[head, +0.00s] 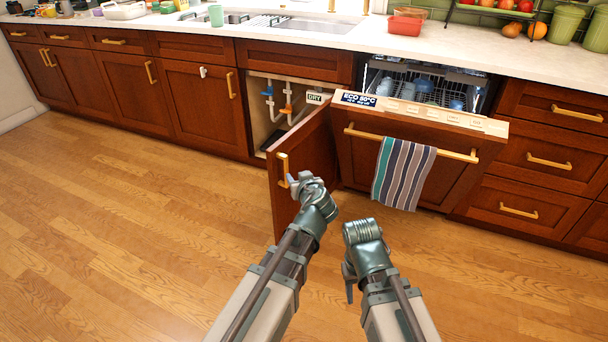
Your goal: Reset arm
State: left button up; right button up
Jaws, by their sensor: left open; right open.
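My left gripper (294,182) is at the brass handle (283,168) of the open under-sink cabinet door (304,150). Its fingers are small in the view, and I cannot tell whether they touch the handle. My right gripper (349,284) points down over the wooden floor in front of the dishwasher, apart from any object; its fingers are partly hidden behind my wrist. Both grippers are open.
The dishwasher door (400,150) is partly open, with a striped towel (402,172) on its handle and dishes in the rack (425,85). White pipes (270,98) show inside the open cabinet. The floor (130,220) at left is clear.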

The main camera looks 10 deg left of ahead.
dwell(0.3)
pick_arm(q)
jog(key=s+d+f+m+g+h, duration=0.1)
jog(key=s+d+f+m+g, duration=0.25)
jog(key=s, duration=0.55)
jog(key=s+d+f+m+g+h, duration=0.1)
jog(key=s+f+m+g+h, duration=0.1)
jog(key=s+f+g, duration=0.5)
jog(key=s+d+f+m+g+h, duration=0.1)
jog(key=s+d+f+m+g, duration=0.15)
jog(key=s, duration=0.75)
notch_tip(320, 180, up, 31)
jog(key=p, duration=3.1)
jog(key=shift+w+d+f+m, duration=0.15)
jog(key=shift+d+m, duration=0.1)
jog(key=shift+m, duration=0.05)
